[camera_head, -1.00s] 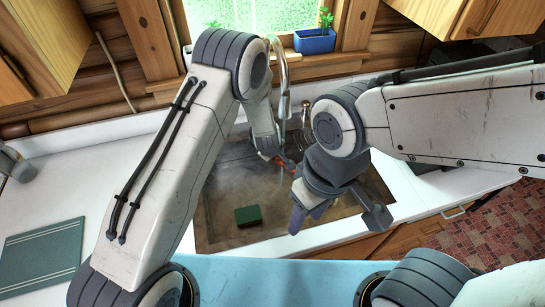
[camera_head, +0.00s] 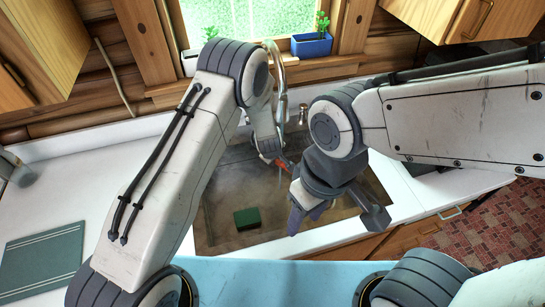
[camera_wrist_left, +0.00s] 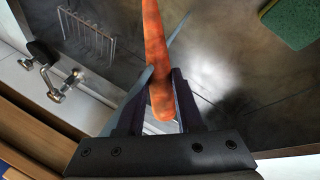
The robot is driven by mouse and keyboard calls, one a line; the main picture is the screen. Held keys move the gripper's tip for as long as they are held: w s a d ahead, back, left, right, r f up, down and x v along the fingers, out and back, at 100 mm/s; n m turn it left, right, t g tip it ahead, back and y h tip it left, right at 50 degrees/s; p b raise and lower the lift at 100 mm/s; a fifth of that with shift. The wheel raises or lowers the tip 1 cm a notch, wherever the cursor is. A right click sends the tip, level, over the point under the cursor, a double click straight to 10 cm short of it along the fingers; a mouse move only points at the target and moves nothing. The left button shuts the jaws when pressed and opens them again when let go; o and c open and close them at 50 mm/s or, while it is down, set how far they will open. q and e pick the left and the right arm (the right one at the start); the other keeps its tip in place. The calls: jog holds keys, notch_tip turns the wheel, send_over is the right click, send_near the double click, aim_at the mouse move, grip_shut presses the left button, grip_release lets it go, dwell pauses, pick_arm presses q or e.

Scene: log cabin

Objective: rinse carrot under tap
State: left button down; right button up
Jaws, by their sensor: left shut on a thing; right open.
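My left gripper (camera_head: 274,160) is shut on an orange carrot (camera_head: 283,164) over the sink (camera_head: 220,190), below the tap (camera_head: 281,75). In the left wrist view the carrot (camera_wrist_left: 156,60) sits between the two fingers (camera_wrist_left: 158,112) and points away from the wrist. A pale bluish streak passes beside and behind the carrot there; I cannot tell for sure whether it is running water. The left arm hides part of the tap and sink. My right gripper (camera_head: 338,212) is open and empty over the right part of the sink.
A green sponge (camera_head: 247,217) lies in the sink. A blue planter (camera_head: 311,45) stands on the window sill. A green cloth or mat (camera_head: 42,252) lies on the left counter. A wire rack (camera_wrist_left: 88,36) shows in the left wrist view.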

pick_arm(q)
jog(key=shift+d, duration=0.25)
jog(key=shift+a+f+b, duration=0.1)
jog(key=shift+a+b, duration=0.2)
jog(key=shift+b, duration=0.1)
jog(key=shift+w+a, duration=0.1)
jog(key=shift+a, duration=0.25)
jog(key=shift+d, duration=0.2)
jog(key=shift+d+p, duration=0.35)
jog(key=shift+d, duration=0.05)
